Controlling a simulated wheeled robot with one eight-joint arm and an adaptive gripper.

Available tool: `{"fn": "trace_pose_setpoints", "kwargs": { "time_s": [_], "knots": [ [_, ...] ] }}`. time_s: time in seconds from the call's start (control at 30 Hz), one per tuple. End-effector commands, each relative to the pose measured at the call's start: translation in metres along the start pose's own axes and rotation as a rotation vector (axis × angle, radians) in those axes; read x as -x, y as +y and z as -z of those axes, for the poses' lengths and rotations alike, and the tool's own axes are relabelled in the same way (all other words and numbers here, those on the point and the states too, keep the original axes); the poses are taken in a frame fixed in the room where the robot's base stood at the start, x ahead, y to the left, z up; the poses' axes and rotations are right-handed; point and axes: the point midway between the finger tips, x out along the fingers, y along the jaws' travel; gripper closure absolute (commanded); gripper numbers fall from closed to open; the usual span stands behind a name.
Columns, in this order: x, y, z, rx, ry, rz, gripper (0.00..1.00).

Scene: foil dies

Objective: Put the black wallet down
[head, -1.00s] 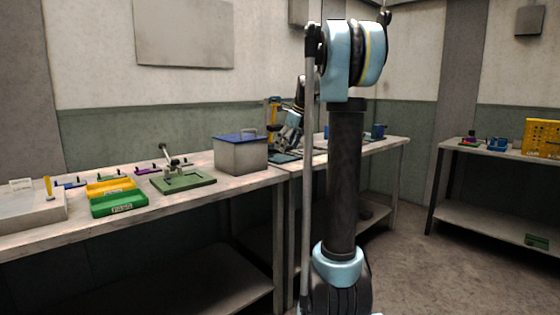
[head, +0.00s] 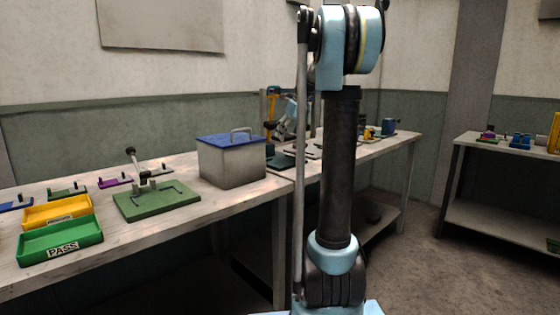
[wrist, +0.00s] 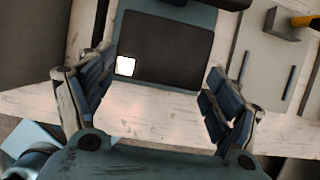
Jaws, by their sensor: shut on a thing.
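In the wrist view the black wallet (wrist: 168,52) is a flat dark rectangle with a small white square near its lower left corner. My gripper (wrist: 160,65) has its two fingers spread to either side of the wallet, shut on its side edges. A teal plate (wrist: 205,14) shows around the wallet's edges; I cannot tell whether the wallet touches it. In the head view my gripper (head: 288,128) is small and partly hidden above the bench, and the wallet cannot be made out there.
On the bench (head: 235,203) stand a grey box with a blue lid (head: 232,160), a green fixture (head: 157,199), a green PASS tray (head: 62,240) and a yellow tray (head: 57,211). In the wrist view a grey plate (wrist: 270,55) with slots lies right of the wallet. Another table (head: 500,150) stands at right.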

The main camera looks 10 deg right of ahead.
Motion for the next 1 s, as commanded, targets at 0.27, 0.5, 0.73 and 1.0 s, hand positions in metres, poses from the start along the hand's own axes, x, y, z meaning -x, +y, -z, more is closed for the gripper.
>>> {"fn": "trace_pose_setpoints", "kwargs": {
  "time_s": [0.27,0.5,0.73,1.0],
  "knots": [
    [-0.024,0.004,0.007,0.006,0.000,-0.003,0.46],
    [-0.053,0.006,0.017,0.009,0.000,-0.004,0.46],
    [-0.067,0.006,0.023,0.009,0.000,-0.004,0.46],
    [-0.094,0.006,0.034,0.009,0.000,-0.004,0.46]
  ]
}}
